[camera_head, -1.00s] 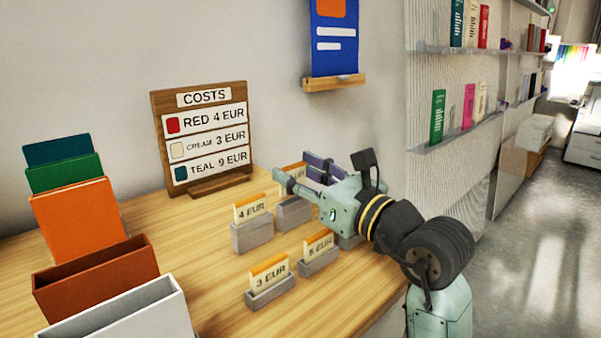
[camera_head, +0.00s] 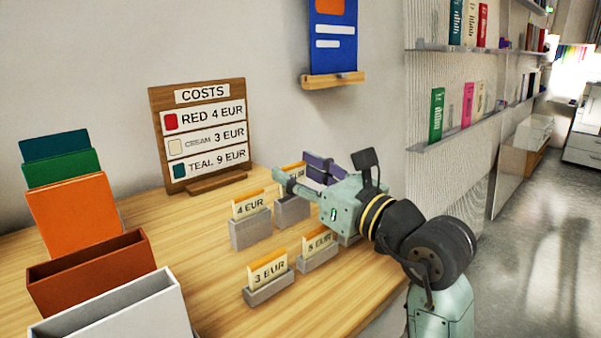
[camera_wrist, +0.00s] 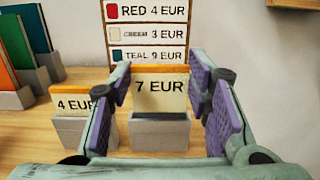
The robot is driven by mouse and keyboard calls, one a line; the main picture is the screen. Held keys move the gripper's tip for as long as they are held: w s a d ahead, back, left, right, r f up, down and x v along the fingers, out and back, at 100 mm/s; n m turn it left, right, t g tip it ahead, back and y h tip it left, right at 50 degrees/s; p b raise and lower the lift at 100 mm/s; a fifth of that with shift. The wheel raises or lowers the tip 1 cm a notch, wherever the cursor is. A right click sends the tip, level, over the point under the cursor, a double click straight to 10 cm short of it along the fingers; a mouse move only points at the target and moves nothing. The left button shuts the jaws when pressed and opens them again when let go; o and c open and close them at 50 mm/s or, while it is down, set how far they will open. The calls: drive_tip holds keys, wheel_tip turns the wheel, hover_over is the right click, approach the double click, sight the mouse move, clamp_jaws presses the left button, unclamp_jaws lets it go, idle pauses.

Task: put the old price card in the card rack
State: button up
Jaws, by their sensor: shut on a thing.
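A cream card with an orange top edge, marked 7 EUR (camera_wrist: 160,92), is between the fingers of my gripper (camera_wrist: 162,72) in the wrist view. My gripper is shut on it by its side edges. A grey holder (camera_wrist: 158,138) with a dark slot is right at the card's lower edge; I cannot tell whether the card is still in the slot. In the head view my gripper (camera_head: 299,174) is at the back row of holders and hides most of this card. No tag marks which card is old, and I cannot tell which holder is the card rack.
A 4 EUR card (camera_head: 249,204), a 3 EUR card (camera_head: 269,269) and another card (camera_head: 318,240) stand in grey holders close by. A COSTS board (camera_head: 202,138) lists red 4, cream 3, teal 9. A brown box (camera_head: 92,275) and white box (camera_head: 125,315) are at left.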

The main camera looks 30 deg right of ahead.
drive_tip(key=shift+f, duration=0.4)
drive_tip(key=shift+b, duration=0.3)
drive_tip(key=shift+f, duration=0.15)
drive_tip(key=o, duration=0.8)
drive_tip(key=shift+o, duration=0.4)
drive_tip(key=o, duration=0.3)
drive_tip(key=shift+o, duration=0.2)
